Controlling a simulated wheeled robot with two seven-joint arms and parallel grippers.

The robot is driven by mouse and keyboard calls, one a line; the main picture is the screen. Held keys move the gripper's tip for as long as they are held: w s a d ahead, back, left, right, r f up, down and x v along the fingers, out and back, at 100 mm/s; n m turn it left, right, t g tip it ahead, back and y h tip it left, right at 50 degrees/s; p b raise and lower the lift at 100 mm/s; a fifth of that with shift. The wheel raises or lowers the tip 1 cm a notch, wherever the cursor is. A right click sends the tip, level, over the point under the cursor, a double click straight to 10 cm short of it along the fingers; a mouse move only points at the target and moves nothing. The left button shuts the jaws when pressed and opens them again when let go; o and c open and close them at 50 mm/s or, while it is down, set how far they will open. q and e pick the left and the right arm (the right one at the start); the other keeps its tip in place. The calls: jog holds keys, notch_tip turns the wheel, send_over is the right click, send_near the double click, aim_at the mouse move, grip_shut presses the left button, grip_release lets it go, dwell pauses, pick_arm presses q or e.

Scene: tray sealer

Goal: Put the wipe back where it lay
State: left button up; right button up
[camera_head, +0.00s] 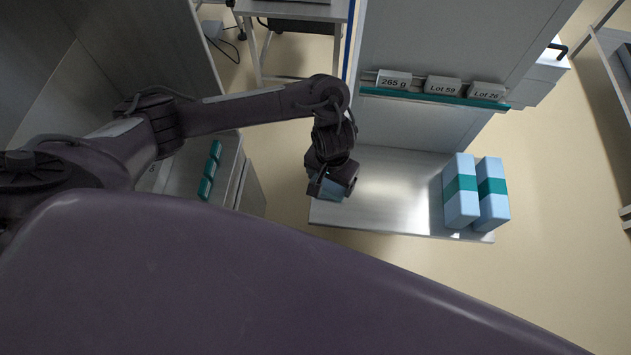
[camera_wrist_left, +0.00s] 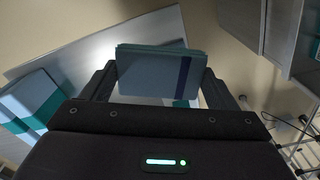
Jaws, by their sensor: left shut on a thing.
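The wipe is a flat, folded grey-blue cloth with a dark stripe (camera_wrist_left: 160,72); in the head view a small part of it (camera_head: 331,190) shows at the fingertips. My left gripper (camera_head: 333,182) is shut on it, with one finger on each side in the left wrist view (camera_wrist_left: 158,88). The gripper hangs at the left end of the bare metal shelf (camera_head: 395,200). I cannot tell how high the wipe is above the shelf. My right gripper is not in view.
Two tall light-blue packs with green bands (camera_head: 460,205) (camera_head: 492,205) stand at the shelf's right end. Cards reading "265 g" (camera_head: 394,79), "Lot 59" (camera_head: 443,86) and "Lot 26" (camera_head: 487,91) sit on a green rail behind. The shelf's middle is clear.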

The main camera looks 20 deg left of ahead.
pick_arm(q)
jog(key=shift+w+d+f, duration=0.1)
jog(key=shift+d+f, duration=0.45)
jog(key=shift+d, duration=0.1)
jog(key=shift+s+a+f+p, duration=0.15)
jog(key=shift+f+p, duration=0.1)
jog(key=shift+f, duration=0.2)
jog(key=shift+s+a+f+p, duration=0.1)
jog(key=shift+a+f+p, duration=0.1)
jog(key=shift+f, duration=0.25)
jog(key=b, duration=1)
send_near(327, 210)
jog(key=shift+s+d+f, duration=0.3)
jog(key=shift+s+f, duration=0.2)
jog(key=shift+f, duration=0.55)
notch_tip(327, 210, down, 3)
jog(key=shift+f+b, duration=0.25)
jog(key=shift+b, duration=0.6)
jog(key=shift+f, duration=0.25)
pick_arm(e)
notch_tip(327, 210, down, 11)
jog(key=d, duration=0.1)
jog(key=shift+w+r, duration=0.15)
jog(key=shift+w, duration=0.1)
pick_arm(q)
jog(key=shift+f, duration=0.1)
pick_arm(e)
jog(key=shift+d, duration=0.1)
